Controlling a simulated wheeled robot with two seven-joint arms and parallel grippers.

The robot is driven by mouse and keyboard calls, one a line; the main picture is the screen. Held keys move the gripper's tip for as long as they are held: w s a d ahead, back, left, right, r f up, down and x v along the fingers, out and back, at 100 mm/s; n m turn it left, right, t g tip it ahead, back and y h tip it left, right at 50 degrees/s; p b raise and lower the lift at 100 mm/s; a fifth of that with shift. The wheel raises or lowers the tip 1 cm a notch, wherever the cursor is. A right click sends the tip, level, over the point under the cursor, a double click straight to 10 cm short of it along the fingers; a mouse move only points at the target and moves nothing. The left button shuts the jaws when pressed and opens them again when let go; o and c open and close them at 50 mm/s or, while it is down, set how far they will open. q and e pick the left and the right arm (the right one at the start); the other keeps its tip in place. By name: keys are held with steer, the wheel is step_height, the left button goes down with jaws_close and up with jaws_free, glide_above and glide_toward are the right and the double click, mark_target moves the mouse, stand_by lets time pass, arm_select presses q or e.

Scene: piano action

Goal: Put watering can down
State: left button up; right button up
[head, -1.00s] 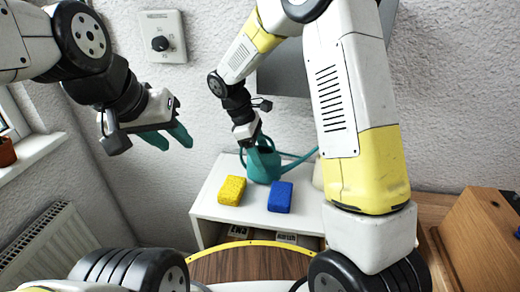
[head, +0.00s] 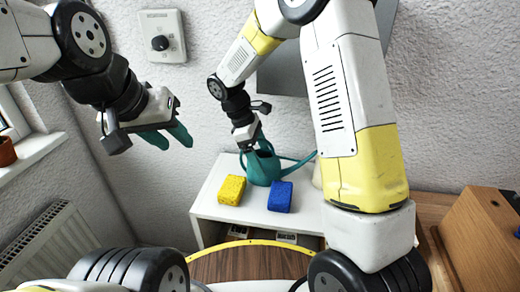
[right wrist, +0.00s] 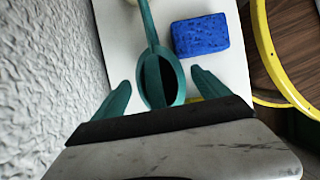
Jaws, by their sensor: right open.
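The teal watering can (head: 262,170) stands upright on the white shelf unit (head: 208,200), against the wall, its spout pointing right. My right gripper (head: 252,150) is above it, pointing down. In the right wrist view its two teal fingers (right wrist: 160,88) are spread, one on each side of the can's dark oval opening (right wrist: 168,80), with gaps visible to both. My left gripper (head: 176,142) is up at the left, away from the can, its two fingers apart and empty.
A yellow sponge (head: 232,190) and a blue sponge (head: 280,197) lie in front of the can on the shelf top. A pale object (head: 317,175) beside the can is mostly hidden by my right arm. A wooden box (head: 480,235) stands at the right.

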steer(key=v, duration=1.1)
steer(key=shift+a+r, duration=0.1)
steer(key=shift+r, duration=0.15)
